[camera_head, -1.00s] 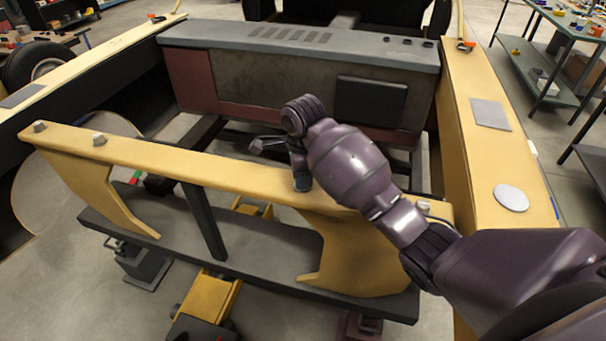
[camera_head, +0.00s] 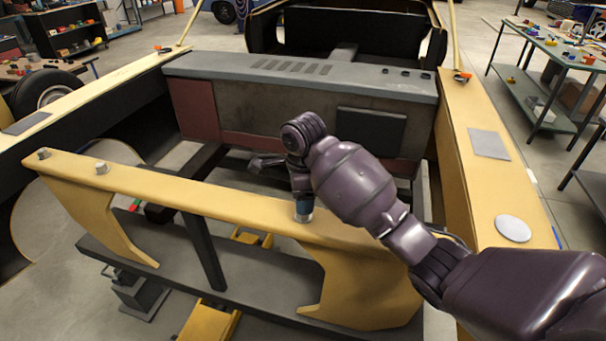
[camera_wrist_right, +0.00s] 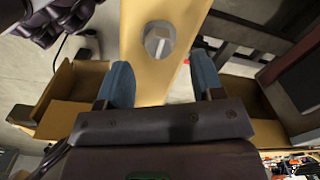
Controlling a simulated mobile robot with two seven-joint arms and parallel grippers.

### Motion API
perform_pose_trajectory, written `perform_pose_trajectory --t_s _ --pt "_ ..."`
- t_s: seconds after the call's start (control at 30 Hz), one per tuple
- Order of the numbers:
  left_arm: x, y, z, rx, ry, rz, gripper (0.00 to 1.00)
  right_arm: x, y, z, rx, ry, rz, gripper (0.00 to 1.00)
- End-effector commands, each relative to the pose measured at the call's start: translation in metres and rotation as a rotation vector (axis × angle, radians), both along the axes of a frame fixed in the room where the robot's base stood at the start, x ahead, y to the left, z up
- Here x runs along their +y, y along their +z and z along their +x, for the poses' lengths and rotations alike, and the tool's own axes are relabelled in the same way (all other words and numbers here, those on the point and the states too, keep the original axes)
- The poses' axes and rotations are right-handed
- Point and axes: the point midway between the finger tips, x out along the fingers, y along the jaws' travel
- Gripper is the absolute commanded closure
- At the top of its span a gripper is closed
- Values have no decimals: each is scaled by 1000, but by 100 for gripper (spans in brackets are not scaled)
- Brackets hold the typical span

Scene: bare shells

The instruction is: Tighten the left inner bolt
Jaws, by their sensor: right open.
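Two grey bolts stand on the left end of the yellow crossbeam (camera_head: 200,192) in the head view. The inner one (camera_head: 101,167) is right of the outer one (camera_head: 43,154). My right gripper (camera_head: 304,214) points down at the middle-right of the beam, well right of both left bolts. In the right wrist view its two blue fingers (camera_wrist_right: 163,85) are open with nothing between them. A grey bolt head (camera_wrist_right: 160,40) on a yellow surface lies beyond the fingertips; I cannot tell which bolt it is. My left gripper is not in view.
A grey-topped panel (camera_head: 300,75) spans the frame behind the beam. Yellow side rails stand at left (camera_head: 100,82) and right (camera_head: 465,160). A dark lower bar (camera_head: 250,270) runs under the beam. A green table with small parts (camera_head: 555,55) is at upper right.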

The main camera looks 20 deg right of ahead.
Motion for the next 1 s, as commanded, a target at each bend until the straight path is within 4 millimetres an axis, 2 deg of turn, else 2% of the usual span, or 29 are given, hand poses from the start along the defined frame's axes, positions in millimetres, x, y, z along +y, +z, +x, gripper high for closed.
perform_pose_trajectory --t_s 0.2,0.33,0.5,0.7,1.0 --pt "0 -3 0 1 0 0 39 -2 25 0 -2 -1 -6 39" --pt "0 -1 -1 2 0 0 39 -2 49 0 -2 -1 -4 39" --pt "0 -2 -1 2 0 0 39 -1 67 -1 -1 -1 -3 39" --pt "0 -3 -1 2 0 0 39 -1 75 -1 1 -2 -2 39" --pt "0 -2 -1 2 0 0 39 0 75 -2 1 -2 -1 39"
